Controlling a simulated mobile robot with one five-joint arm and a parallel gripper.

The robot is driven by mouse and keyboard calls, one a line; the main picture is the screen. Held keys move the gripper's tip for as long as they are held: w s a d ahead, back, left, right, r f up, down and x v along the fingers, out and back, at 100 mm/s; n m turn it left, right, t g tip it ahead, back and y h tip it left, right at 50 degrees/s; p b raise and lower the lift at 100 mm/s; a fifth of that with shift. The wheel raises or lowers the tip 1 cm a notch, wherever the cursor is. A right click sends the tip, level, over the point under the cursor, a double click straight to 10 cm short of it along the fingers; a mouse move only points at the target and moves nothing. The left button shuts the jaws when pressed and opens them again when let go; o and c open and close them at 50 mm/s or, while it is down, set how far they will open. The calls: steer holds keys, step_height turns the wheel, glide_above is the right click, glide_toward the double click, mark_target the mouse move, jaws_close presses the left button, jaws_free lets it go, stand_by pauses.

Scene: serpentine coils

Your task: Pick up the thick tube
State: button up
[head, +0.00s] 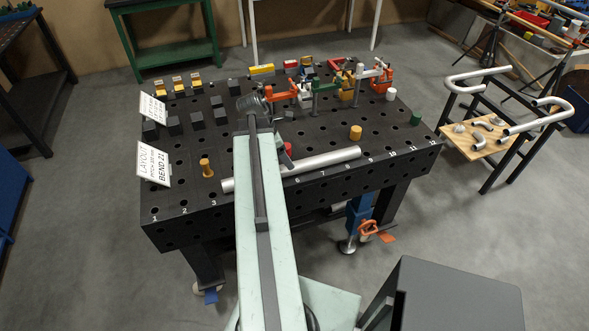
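A thick silver tube (322,161) lies along the near edge of the black perforated table, slanting slightly up to the right. My pale arm crosses in front of it and hides part of its length, with a short end showing at left. My gripper (251,104) appears as a small dark shape at the far end of the arm, over the table and beyond the tube. It looks apart from the tube. Its fingers are too small and dark to tell open from shut.
The black table (210,208) has numbered holes. Dark blocks, orange pegs (206,168) (355,132) and white layout signs (154,165) stand on it. Red and green clamps (325,92) crowd the back.

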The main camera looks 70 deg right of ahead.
steer(key=b+x, duration=0.5)
steer(key=x, duration=0.2)
steer(key=shift+w, duration=0.1)
steer(key=shift+d+r, duration=0.1)
steer(key=shift+r, duration=0.05)
jaws_close()
